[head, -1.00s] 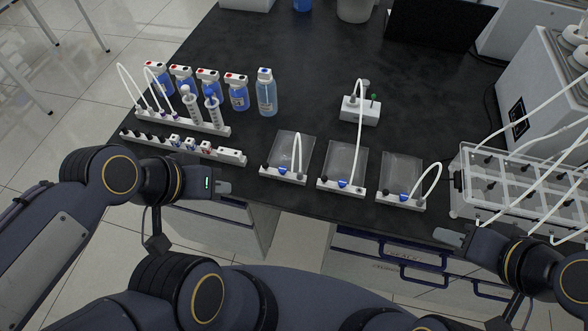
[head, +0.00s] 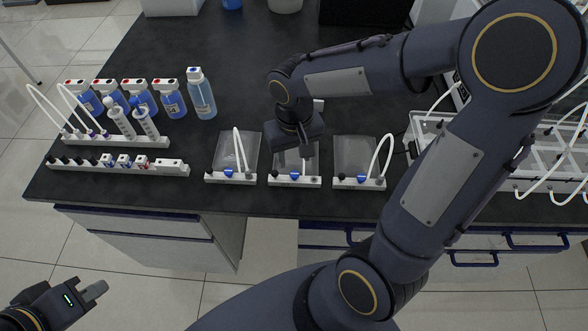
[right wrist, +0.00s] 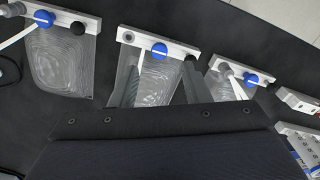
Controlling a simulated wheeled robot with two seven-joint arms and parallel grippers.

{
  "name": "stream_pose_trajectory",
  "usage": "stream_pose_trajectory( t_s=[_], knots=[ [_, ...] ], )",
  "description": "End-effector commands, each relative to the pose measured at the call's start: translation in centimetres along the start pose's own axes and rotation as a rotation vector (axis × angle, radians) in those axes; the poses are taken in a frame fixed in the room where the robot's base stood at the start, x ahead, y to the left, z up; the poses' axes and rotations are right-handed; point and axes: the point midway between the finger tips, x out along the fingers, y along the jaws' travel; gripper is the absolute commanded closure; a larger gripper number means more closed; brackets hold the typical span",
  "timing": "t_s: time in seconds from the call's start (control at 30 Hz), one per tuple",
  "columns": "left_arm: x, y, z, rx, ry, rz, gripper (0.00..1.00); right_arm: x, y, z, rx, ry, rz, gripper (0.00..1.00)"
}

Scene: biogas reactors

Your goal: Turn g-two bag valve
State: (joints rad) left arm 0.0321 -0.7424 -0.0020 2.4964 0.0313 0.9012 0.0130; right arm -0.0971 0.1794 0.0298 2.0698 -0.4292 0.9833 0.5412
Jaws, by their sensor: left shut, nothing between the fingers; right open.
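Three clear gas bags lie in a row on the black bench, each with a white bar carrying a blue valve. In the head view the valves are the left one (head: 228,173), the middle one (head: 294,175) and the right one (head: 361,179). No label tells which is g-two. My right gripper (head: 293,158) points down over the middle bag, partly hiding it. In the right wrist view its open fingers (right wrist: 160,82) straddle the middle bag (right wrist: 157,78), with the middle blue valve (right wrist: 159,50) just beyond the tips. My left gripper (head: 95,291) is shut, off the bench at lower left.
A white rack strip (head: 120,167) and blue-liquid bottles (head: 172,103) stand to the left. A clear reactor box (head: 425,122) with white tubes stands to the right, partly behind my right arm. White tubes arch over the outer bags.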

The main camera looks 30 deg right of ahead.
Motion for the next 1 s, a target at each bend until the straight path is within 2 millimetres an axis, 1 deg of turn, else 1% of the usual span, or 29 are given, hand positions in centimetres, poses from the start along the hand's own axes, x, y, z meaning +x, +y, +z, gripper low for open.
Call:
stream_pose_trajectory(
  t_s=[0.03,0.1,0.3,0.43,0.7,0.77,1.0],
  knots=[
    [0.0,0.0,0.0,0.0,0.0,0.0,1.0,0.9,0.1,0.1,-0.001,-0.006,0.001,0.57],
    [0.0,0.0,0.0,0.0,0.0,0.0,1.0,2.2,0.1,0.1,-0.001,-0.007,0.001,0.57],
    [0.1,-0.1,0.1,0.0,0.0,0.0,1.0,4.9,0.1,0.1,0.0,-0.005,0.0,0.57],
    [0.1,-0.1,0.1,0.0,0.0,0.0,1.0,5.7,0.0,0.1,-0.001,-0.002,-0.002,0.57],
    [0.1,-0.1,0.1,0.0,0.0,0.0,1.0,5.8,0.0,0.1,-0.001,0.0,-0.003,0.57],
    [0.1,-0.1,0.1,0.0,0.0,0.0,1.0,5.8,0.0,0.1,-0.001,0.0,-0.003,0.64],
    [0.1,-0.1,0.1,0.0,0.0,0.0,1.0,5.8,0.0,0.1,-0.001,0.0,-0.003,0.95]
  ],
)
